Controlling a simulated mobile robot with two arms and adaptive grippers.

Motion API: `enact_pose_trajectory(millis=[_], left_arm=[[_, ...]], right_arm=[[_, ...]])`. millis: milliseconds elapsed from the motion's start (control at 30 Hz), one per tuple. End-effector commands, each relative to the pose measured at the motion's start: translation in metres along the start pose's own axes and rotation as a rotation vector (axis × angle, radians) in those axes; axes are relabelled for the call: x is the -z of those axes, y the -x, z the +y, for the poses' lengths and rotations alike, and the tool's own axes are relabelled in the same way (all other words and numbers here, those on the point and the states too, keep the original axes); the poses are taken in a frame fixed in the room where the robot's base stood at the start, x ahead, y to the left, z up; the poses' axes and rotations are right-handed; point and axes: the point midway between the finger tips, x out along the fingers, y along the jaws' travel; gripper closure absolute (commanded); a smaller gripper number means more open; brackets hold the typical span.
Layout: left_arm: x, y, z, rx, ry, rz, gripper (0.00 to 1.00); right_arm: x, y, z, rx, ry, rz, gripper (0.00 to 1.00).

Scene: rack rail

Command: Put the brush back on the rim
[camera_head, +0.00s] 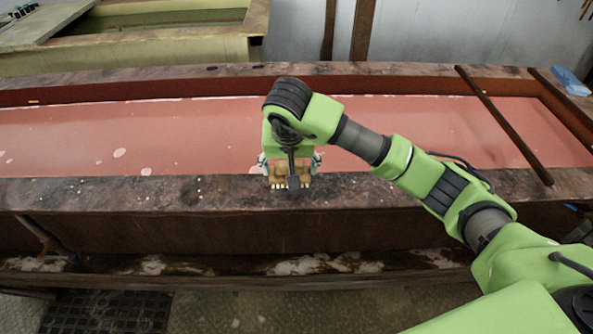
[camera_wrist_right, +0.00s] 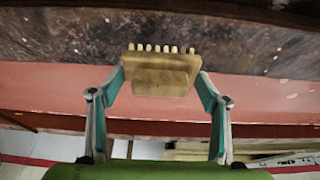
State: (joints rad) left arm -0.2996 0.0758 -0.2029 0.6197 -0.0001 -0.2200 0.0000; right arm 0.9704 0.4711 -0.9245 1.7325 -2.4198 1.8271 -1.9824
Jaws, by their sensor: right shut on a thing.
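The brush (camera_head: 279,172) is a tan wooden block with a row of short pale bristle tufts. My right gripper (camera_head: 290,164) is shut on it, with one finger at each side. In the right wrist view the brush (camera_wrist_right: 160,76) sits between the two fingertips, its bristle row towards the dark rim (camera_wrist_right: 60,40). In the head view the brush is over the inner edge of the trough's near rim (camera_head: 120,193), near the middle of its length. I cannot tell whether it touches the rim or hangs just above it. My left gripper is not in view.
The trough holds reddish liquid (camera_head: 60,140) with pale patches. A dark bar (camera_head: 505,125) lies across its right part, and a blue item (camera_head: 570,81) sits at the far right corner. The near rim left of the gripper is clear apart from small pale specks.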

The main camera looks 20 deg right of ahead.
Motion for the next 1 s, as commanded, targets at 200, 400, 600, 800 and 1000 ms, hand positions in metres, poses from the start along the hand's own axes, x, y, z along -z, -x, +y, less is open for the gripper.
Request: enact_pose_trajectory(millis=[200,400,600,800,1000], left_arm=[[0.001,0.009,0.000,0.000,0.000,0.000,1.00],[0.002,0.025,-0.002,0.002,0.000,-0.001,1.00],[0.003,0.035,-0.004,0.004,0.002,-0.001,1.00],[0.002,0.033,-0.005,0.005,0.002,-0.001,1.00],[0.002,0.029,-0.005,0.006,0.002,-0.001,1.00]], right_arm=[[0.005,-0.020,0.010,0.002,-0.001,0.001,0.56],[0.003,-0.040,0.016,0.001,0.001,-0.004,0.56],[-0.003,-0.059,0.016,0.002,0.001,0.001,0.56],[-0.003,-0.061,0.016,0.002,0.001,0.004,0.56],[-0.004,-0.065,0.016,0.002,0.001,0.003,0.29]])
